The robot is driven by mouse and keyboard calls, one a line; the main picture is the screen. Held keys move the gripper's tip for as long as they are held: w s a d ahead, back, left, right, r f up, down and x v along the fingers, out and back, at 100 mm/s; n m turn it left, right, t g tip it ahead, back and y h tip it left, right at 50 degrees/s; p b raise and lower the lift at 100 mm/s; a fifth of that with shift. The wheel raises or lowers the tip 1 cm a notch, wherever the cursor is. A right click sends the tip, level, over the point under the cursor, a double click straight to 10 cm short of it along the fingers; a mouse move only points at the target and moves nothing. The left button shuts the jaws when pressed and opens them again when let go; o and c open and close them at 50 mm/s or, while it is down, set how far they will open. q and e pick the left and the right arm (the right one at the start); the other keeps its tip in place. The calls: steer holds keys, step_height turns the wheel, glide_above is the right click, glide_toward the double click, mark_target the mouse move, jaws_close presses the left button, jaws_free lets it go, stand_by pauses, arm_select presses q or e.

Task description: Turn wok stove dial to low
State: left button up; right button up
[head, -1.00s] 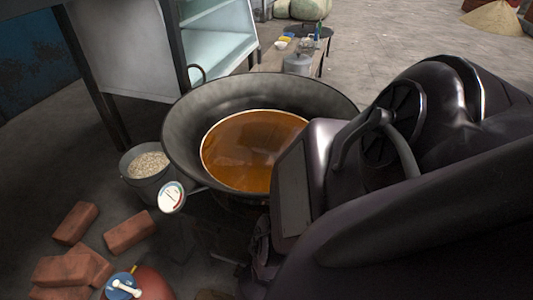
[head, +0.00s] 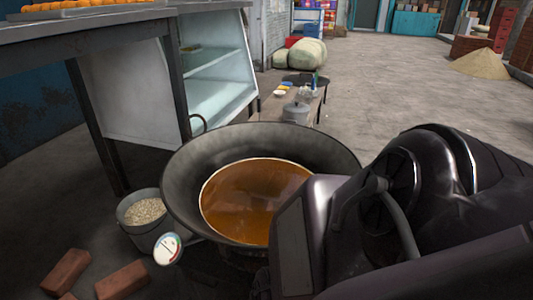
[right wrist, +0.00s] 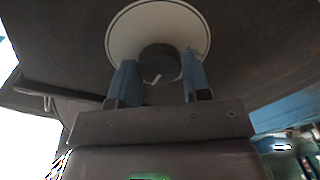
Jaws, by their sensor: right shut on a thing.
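The wok (head: 190,185) holds amber liquid (head: 250,195) and sits in the middle of the head view. A small round white gauge (head: 168,248) stands out from its left side. In the right wrist view, the stove dial is a dark round knob (right wrist: 160,63) with a pale pointer mark, set on a white disc (right wrist: 128,35). My right gripper (right wrist: 158,80) has its blue fingers on both sides of the knob and is shut on it. In the head view my right arm covers the lower right, and the dial is hidden there. My left gripper is not in view.
A bucket of pale grains (head: 130,235) stands left of the wok. Bricks (head: 65,272) lie on the floor at the lower left. A glass cabinet (head: 215,100) and a low bench (head: 262,108) stand behind. Open floor (head: 400,70) lies at the back right.

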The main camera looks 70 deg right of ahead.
steer(key=shift+n+y, duration=0.3)
steer(key=shift+n, duration=3.2)
steer(key=o, duration=0.9)
steer(key=a, duration=0.3)
steer(key=s+a, duration=0.1)
steer(key=a, duration=0.6)
steer(key=shift+s+a+r, duration=0.25)
steer(key=shift+a+r, duration=0.05)
steer(key=shift+a, duration=0.1)
